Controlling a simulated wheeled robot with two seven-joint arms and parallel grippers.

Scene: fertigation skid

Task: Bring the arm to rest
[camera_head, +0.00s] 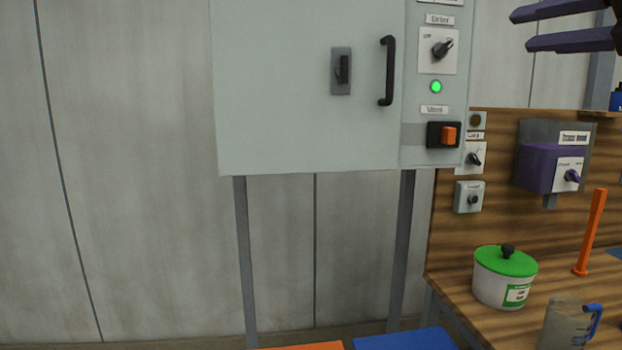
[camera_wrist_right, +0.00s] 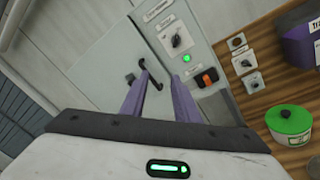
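My right gripper (camera_head: 520,30) shows at the upper right of the head view, its two dark purple fingers pointing left. In the right wrist view its fingers (camera_wrist_right: 160,76) stand apart with nothing between them, so it is open and empty. It touches nothing that I can see. Most of the right arm is out of the picture. My left gripper is in neither view.
A grey cabinet (camera_head: 290,90) with a black handle (camera_head: 387,71), a dark knob, a lit green lamp (camera_head: 436,87) and an orange switch (camera_head: 448,135) stands ahead. At right, a wooden bench holds a green-lidded pot (camera_head: 505,264), a jug (camera_head: 566,325) and an orange post (camera_head: 592,232).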

